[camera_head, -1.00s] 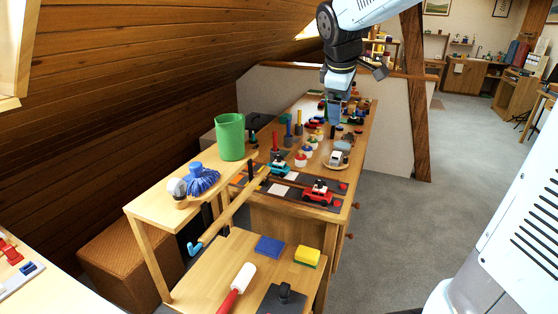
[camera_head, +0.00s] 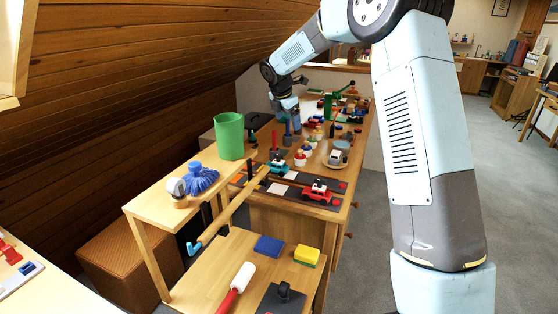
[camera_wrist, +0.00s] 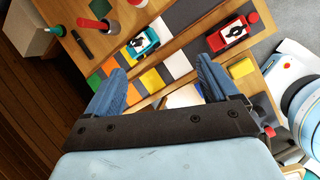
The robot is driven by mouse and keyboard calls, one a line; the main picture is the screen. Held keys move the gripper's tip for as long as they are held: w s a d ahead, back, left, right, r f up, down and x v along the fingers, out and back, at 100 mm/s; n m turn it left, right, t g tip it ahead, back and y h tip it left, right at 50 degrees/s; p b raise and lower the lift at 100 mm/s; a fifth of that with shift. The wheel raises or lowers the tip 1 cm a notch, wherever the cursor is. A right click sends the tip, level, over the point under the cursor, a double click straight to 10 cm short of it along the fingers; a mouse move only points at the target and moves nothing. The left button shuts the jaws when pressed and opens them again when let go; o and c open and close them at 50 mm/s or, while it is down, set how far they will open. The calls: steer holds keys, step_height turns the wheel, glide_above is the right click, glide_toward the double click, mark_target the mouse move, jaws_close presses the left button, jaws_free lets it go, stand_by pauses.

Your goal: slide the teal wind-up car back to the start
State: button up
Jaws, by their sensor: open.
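The teal wind-up car (camera_head: 278,166) sits upright on a dark track lane with a white patch beside it, near the front of the long wooden workbench. In the wrist view the teal car (camera_wrist: 143,43) is ahead of my open fingers, left of centre, with grey and coloured squares around it. My gripper (camera_head: 291,118) is above the bench, behind the car in the head view, apart from it. In the wrist view my gripper (camera_wrist: 160,77) has its two blue fingers spread with nothing between them. A red car (camera_head: 318,191) stands in the neighbouring lane beyond a wooden strip.
A long wooden stick (camera_head: 230,211) with a blue hook slants from the shelf toward the lanes. A green cup (camera_head: 230,137) stands on the left shelf. Pegs and small figures crowd the bench behind the cars. A red post (camera_wrist: 88,24) stands left of the teal car.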

mark_target(278, 155)
steer(key=w+f+n, duration=0.1)
steer(key=w+f, duration=0.3)
steer(key=f, duration=0.4)
steer(key=w+a+f+n, duration=0.1)
steer(key=w+f+n, duration=0.1)
steer(key=w+f, duration=0.3)
steer(key=w+a+f+n, duration=0.1)
steer(key=w+f, duration=0.3)
steer(key=f, duration=0.7)
steer(key=shift+w+f+n, duration=0.1)
steer(key=shift+w+n, duration=0.1)
steer(key=shift+n, duration=0.5)
